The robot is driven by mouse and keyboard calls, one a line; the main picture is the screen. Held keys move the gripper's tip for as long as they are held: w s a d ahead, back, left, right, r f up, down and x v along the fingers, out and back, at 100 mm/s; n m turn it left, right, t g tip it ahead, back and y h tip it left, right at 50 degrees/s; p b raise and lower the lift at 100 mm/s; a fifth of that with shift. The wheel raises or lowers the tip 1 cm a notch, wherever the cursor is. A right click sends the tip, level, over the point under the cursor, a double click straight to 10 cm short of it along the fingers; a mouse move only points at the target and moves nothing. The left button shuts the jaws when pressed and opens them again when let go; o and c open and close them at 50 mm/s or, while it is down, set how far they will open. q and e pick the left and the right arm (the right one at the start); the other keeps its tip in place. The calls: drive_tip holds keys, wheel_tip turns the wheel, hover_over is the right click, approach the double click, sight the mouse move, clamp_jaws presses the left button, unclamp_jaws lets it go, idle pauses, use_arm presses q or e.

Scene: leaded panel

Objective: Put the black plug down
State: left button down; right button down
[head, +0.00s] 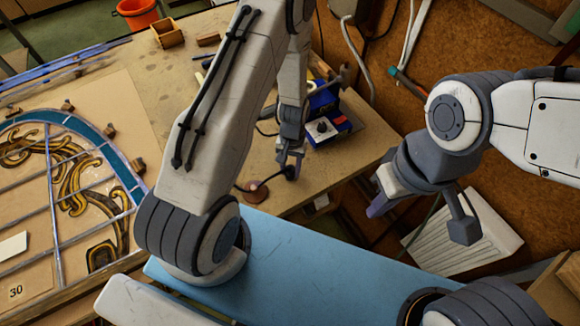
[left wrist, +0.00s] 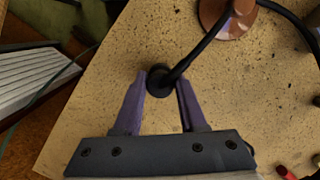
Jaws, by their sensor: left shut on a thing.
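The black plug (left wrist: 157,80) sits between the two purple fingertips of my left gripper (left wrist: 160,88) in the left wrist view, with its black cord (left wrist: 208,38) running up and right. In the head view my left gripper (head: 289,168) is low over the right part of the workbench near its front edge, shut on the plug (head: 291,174). I cannot tell whether the plug touches the bench top. My right gripper (head: 420,217) is off the bench at the right, its fingers apart and empty.
A round copper-coloured disc (head: 254,192) lies near the plug; it also shows in the left wrist view (left wrist: 230,20). A blue device (head: 322,122) stands behind. The leaded panel (head: 60,180) lies at left. A white ribbed thing (head: 462,240) is below my right gripper.

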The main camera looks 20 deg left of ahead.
use_arm(q)
drive_tip(key=shift+f, duration=0.1)
drive_tip(key=c, duration=0.9)
unclamp_jaws()
drive_tip(key=shift+f, duration=0.1)
drive_tip(key=o, duration=0.4)
